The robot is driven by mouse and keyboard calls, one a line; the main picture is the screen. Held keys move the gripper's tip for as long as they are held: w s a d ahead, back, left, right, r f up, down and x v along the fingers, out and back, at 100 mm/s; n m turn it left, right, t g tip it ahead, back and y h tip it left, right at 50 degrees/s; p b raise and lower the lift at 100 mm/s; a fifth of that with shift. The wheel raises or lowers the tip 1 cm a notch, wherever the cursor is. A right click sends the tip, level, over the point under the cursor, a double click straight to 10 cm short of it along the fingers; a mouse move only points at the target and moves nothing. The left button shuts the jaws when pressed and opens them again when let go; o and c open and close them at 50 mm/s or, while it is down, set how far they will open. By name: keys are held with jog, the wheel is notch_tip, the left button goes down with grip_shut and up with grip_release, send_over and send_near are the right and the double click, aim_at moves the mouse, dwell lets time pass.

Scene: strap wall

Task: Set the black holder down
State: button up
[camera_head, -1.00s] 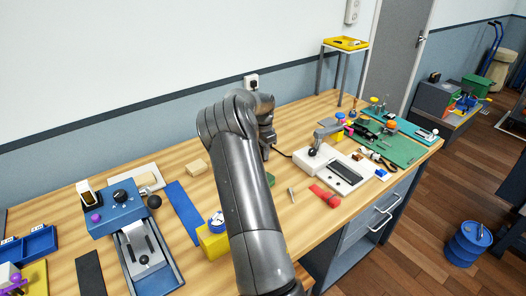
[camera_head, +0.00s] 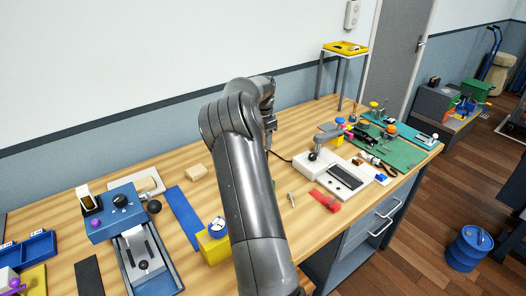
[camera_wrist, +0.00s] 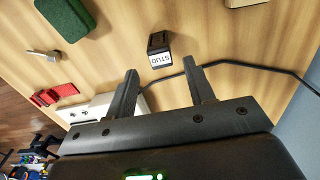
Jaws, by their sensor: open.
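The black holder (camera_wrist: 158,42) stands on the wooden bench with a white label reading STUD on the side facing my wrist camera. My gripper (camera_wrist: 160,82) is open, its two fingers spread and nothing between them. In the wrist view the holder appears just beyond the fingertips, near the middle of the gap, and apart from both. In the head view my arm hides the holder and most of my gripper.
A black cable (camera_wrist: 240,68) runs beside the holder on the bench. A dark green block (camera_wrist: 66,17), a metal pin (camera_wrist: 42,54) and a red piece (camera_wrist: 56,95) lie to the left. A white device (camera_head: 318,165) stands to the right in the head view.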

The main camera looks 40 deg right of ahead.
notch_tip(320, 180, up, 4)
jog(key=shift+r, duration=0.2)
jog(key=s+a+r+n+t+y, duration=0.1)
jog(key=s+a+r+n, duration=0.3)
jog(key=s+a+r, duration=0.45)
jog(key=s+a+r+n+t, duration=0.2)
jog(key=s+a+r+n, duration=0.25)
jog(key=a, duration=0.75)
jog(key=s+a+f+n+t, duration=0.1)
jog(key=s+a+n, duration=0.3)
jog(key=s+a, duration=0.4)
jog(key=s+a+f+n+t+h, duration=0.1)
jog(key=s+a+n, duration=0.4)
jog(key=s, duration=0.9)
jog(key=shift+a+f+t, duration=0.3)
jog(key=shift+a+f, duration=0.1)
jog(key=shift+a, duration=1.35)
jog(key=shift+n, duration=0.25)
